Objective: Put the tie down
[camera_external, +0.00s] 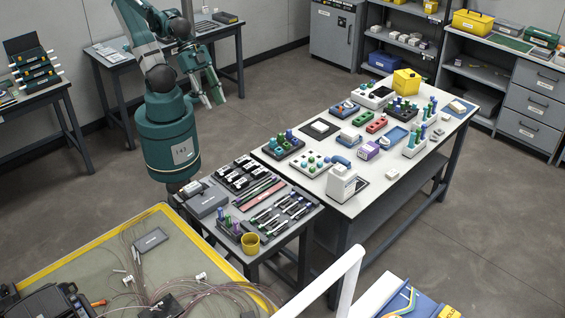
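My gripper (209,88) is at the upper left, hanging from my teal arm above the floor, in front of the back-left table. Its finger parts look small, and I cannot tell whether they are apart or closed on something. I cannot make out a tie in the gripper or on any surface; a thin tie would be too small to see here.
A yellow-edged work mat (85,262) at the lower left bears loose thin cables (205,290), a grey box (151,240) and a black device (50,302). A small tool table (292,229) and a long white table (345,208), both crowded, stand to the right. Floor (290,95) between tables is clear.

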